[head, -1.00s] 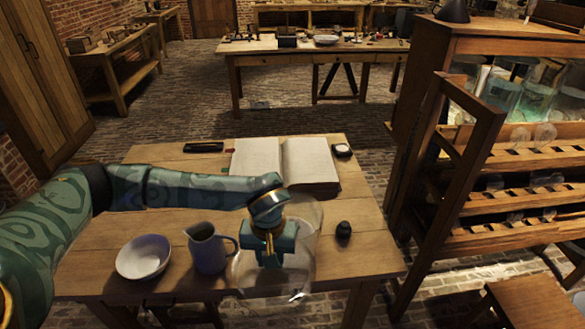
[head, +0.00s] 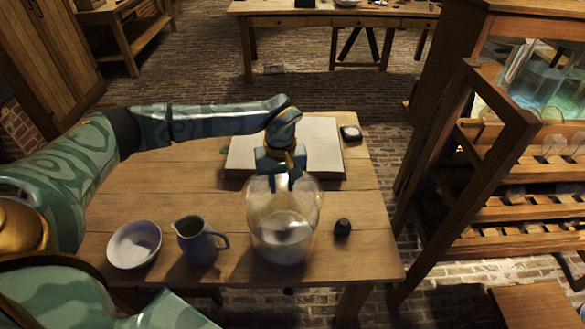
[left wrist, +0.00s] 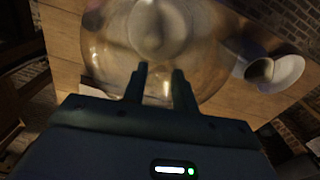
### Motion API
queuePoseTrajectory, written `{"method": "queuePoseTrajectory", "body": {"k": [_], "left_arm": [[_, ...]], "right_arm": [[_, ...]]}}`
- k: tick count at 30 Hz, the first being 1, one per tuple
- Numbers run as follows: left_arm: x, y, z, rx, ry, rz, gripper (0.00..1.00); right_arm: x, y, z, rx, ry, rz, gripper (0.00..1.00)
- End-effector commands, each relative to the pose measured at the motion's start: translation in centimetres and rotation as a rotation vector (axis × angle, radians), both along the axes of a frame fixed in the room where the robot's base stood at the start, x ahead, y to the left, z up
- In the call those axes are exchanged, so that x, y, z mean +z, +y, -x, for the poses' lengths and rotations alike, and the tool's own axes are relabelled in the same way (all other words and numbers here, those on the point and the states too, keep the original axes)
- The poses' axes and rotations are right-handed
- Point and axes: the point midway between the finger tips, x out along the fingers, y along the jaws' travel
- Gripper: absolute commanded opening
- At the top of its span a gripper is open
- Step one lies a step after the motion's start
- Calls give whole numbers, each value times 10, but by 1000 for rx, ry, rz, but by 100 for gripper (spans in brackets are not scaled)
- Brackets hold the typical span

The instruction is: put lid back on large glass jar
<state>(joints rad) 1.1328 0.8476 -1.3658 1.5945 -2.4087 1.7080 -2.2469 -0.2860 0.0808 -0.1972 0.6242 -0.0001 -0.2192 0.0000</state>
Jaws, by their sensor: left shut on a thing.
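The large clear glass jar (head: 284,225) stands on the front part of the wooden table, with something pale low inside it. My left gripper (head: 281,180) is at the jar's top, fingers pointing down. In the left wrist view my left gripper (left wrist: 160,78) is shut with a small gap between its fingers, apparently on the clear glass lid; the lid's outline is hard to tell from the jar. The jar's round body (left wrist: 105,50) also shows behind the fingers. Whether the lid touches the rim cannot be seen. My right gripper is not in view.
A blue-grey jug (head: 197,240) and a white bowl (head: 134,243) stand left of the jar. A small black object (head: 343,228) is close on its right. An open book (head: 318,145) lies behind. A wooden rack (head: 530,195) stands right of the table.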

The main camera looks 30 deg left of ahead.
Motion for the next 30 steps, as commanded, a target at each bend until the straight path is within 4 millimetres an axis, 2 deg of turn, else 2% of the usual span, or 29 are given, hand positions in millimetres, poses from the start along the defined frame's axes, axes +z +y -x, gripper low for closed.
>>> {"method": "queuePoseTrajectory", "body": {"k": [5, 12, 17, 24, 30], "left_arm": [[-7, 0, 0, 0, 0, 0, 0], [-30, 0, 0, 0, 2, 0, 0], [-48, 0, 0, -1, 2, 0, 0], [-62, 0, 0, -1, 0, 0, 0], [-64, 0, 0, -1, -1, 0, 0]], "right_arm": [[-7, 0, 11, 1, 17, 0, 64], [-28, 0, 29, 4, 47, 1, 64], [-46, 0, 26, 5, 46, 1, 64], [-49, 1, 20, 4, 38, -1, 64], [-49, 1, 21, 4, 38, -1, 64]]}}
